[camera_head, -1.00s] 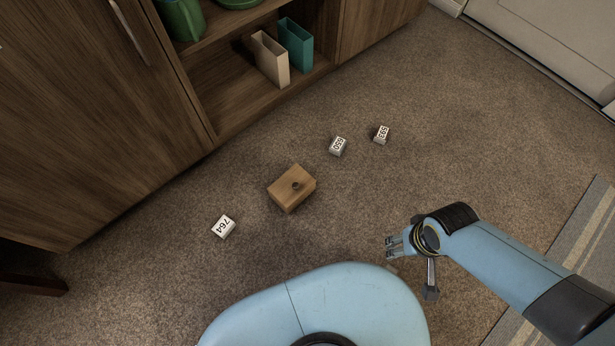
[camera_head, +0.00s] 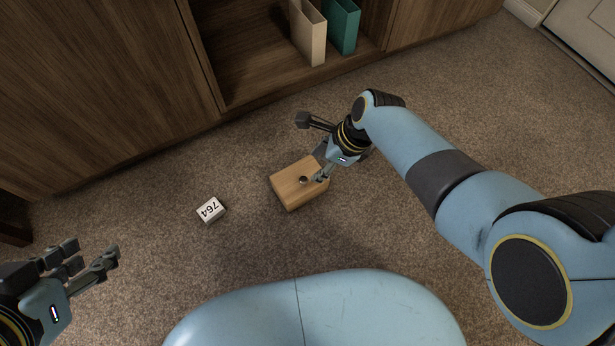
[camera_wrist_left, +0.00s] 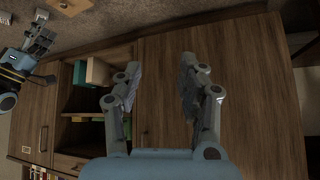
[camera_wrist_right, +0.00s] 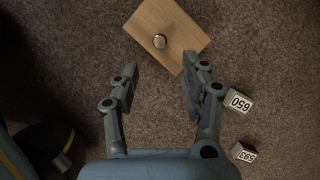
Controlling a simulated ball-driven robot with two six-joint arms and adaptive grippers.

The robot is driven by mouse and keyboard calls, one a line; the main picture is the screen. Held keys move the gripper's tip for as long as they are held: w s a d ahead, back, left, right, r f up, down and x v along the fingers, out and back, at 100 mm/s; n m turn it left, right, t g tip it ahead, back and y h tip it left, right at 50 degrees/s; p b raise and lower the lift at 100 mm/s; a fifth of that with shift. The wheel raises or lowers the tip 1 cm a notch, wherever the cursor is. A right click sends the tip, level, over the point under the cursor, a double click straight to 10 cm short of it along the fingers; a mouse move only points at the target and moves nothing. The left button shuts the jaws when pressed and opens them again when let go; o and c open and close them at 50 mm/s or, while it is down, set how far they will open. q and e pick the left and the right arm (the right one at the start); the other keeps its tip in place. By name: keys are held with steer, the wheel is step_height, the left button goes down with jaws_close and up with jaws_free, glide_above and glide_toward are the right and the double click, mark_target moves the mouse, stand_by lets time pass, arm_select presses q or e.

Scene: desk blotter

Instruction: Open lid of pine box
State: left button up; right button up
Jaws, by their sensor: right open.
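My right gripper (camera_head: 312,148) is open and empty above the box's right side, not closed on the knob. My left gripper (camera_head: 88,262) is open and empty at the lower left, well away from the box; its spread fingers show in the left wrist view (camera_wrist_left: 158,80).
A white block marked 764 (camera_head: 210,209) lies left of the box. Blocks marked 650 (camera_wrist_right: 238,102) and 593 (camera_wrist_right: 243,153) lie beside my right gripper. A wooden cabinet (camera_head: 100,90) with an open shelf stands behind. Carpet in front of the box is clear.

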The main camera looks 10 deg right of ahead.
mark_target(304, 180)
steer(key=b+x, duration=0.2)
steer(key=x, duration=0.2)
steer(key=shift+s+d+f+b, duration=0.1)
steer(key=shift+s+b, duration=0.05)
steer(key=shift+b, duration=0.2)
steer(key=b+x, duration=0.2)
steer(key=shift+f, duration=0.35)
steer(key=shift+b+x, duration=0.85)
steer(key=shift+x, duration=0.2)
arm_select(q)
steer(key=w+d+r+m+t+h, duration=0.1)
steer(key=w+r+t, duration=0.4)
steer(key=r+t, duration=0.2)
steer(key=w+d+r+m+t+h, duration=0.1)
steer(key=w+d+r+t+h, duration=0.1)
steer(key=w+r+t, duration=0.2)
step_height(304, 180, up, 8)
steer(key=t, duration=0.3)
steer(key=shift+w+m+t, duration=0.3)
steer(key=shift+w+t, duration=0.05)
steer(key=shift+t, duration=0.05)
arm_select(e)
steer(key=shift+a, duration=0.2)
steer(key=shift+c, duration=0.3)
arm_select(q)
steer(key=shift+a, duration=0.1)
arm_select(e)
jaws_close()
steer(key=shift+r, duration=0.1)
